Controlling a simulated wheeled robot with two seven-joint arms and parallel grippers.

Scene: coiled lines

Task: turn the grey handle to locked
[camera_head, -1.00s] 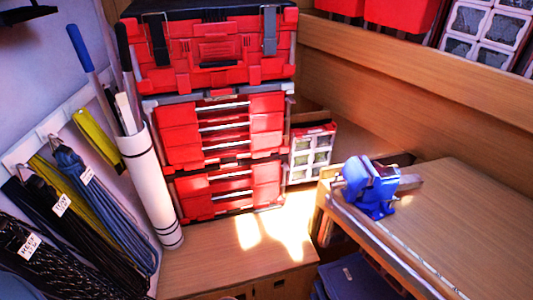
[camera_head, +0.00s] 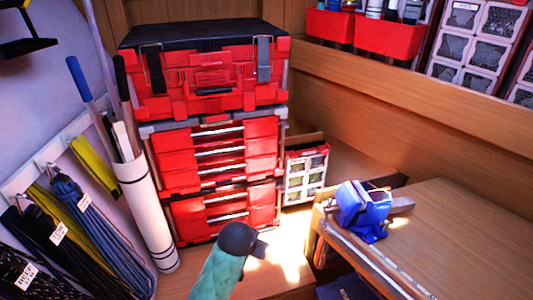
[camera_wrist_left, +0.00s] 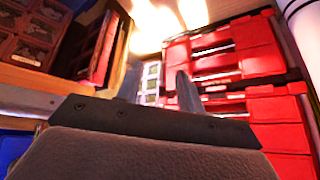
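The red tool chest stack (camera_head: 215,150) stands against the back wall. I cannot tell which part is the task's grey handle. A teal and black link of my arm (camera_head: 228,258) reaches up in front of the lower drawers; no fingers show there. In the left wrist view my left gripper (camera_wrist_left: 158,80) has its two fingers apart with nothing between them. Red drawers (camera_wrist_left: 265,90) show beyond it, with no visible contact. My right gripper is out of view.
A blue vise (camera_head: 362,207) sits on the wooden bench at right. A white tube (camera_head: 146,210) holding tools stands left of the chest. Coiled lines (camera_head: 85,235) hang on the left wall. A small organiser (camera_head: 305,173) stands right of the chest. Red bins (camera_head: 384,35) line the upper shelf.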

